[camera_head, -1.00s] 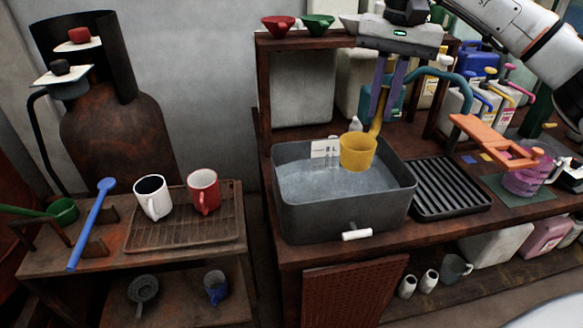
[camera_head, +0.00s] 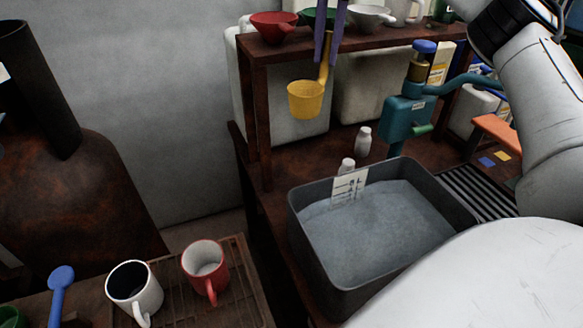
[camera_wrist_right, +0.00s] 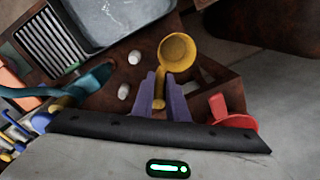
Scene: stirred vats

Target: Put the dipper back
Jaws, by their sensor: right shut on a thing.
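The yellow dipper (camera_head: 306,98) hangs cup-down from my right gripper (camera_head: 331,30), whose purple fingers are shut on its handle. It is in the air in front of the wooden shelf frame, left of the teal pump. In the right wrist view the dipper's cup (camera_wrist_right: 177,52) shows beyond the fingers (camera_wrist_right: 164,98), and its opening looks empty. The grey vat (camera_head: 375,225) of greyish liquid stands below and to the right, with a white marked card on its far wall. My left gripper is not in view.
A red funnel (camera_head: 273,26) sits on the upper shelf (camera_head: 350,42), close to the gripper. Two small white bottles (camera_head: 363,142) stand behind the vat.

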